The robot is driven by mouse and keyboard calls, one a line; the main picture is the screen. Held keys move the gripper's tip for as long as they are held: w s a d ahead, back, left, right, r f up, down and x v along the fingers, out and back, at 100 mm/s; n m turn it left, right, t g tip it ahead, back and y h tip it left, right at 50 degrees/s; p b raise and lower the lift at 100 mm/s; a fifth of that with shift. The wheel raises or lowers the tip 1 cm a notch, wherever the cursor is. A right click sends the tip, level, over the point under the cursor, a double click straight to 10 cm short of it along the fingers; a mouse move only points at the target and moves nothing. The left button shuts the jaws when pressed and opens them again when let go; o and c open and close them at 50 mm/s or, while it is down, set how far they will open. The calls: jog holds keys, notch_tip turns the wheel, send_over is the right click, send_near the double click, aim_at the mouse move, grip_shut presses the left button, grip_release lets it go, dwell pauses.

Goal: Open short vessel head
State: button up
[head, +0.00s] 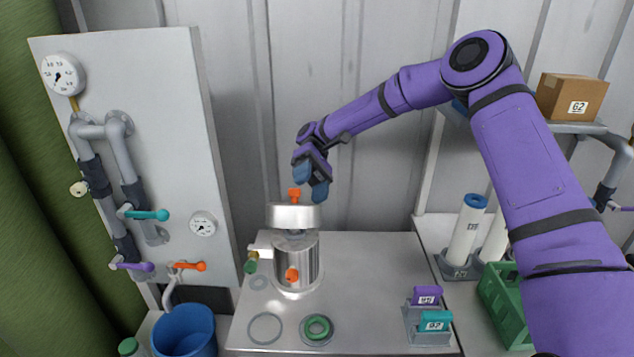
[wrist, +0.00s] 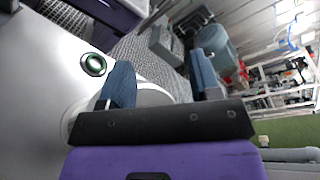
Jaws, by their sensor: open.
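The short vessel (head: 296,265) is a steel cylinder standing upright on the grey bench. Its head (head: 294,216) is a wide silver cap with an orange knob (head: 294,194) on top. A darker, narrower band shows between the head and the body; I cannot tell whether the head is latched. A second orange knob (head: 291,275) is on the front of the body. My gripper (head: 312,184) is open and empty, just above and right of the top knob, apart from it. In the wrist view, the gripper's blue fingers (wrist: 163,78) are spread, with a pale rounded surface (wrist: 153,95) partly hidden behind them.
A green ring (head: 317,327) and flat grey rings (head: 265,328) lie on the bench (head: 375,265). A holder with purple and teal tagged blocks (head: 428,318) stands at front right. A panel with pipes and gauges (head: 150,180) rises at left. The bench's middle right is clear.

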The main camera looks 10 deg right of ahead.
jog(key=shift+s+d, duration=0.15)
jog(key=shift+s, duration=0.7)
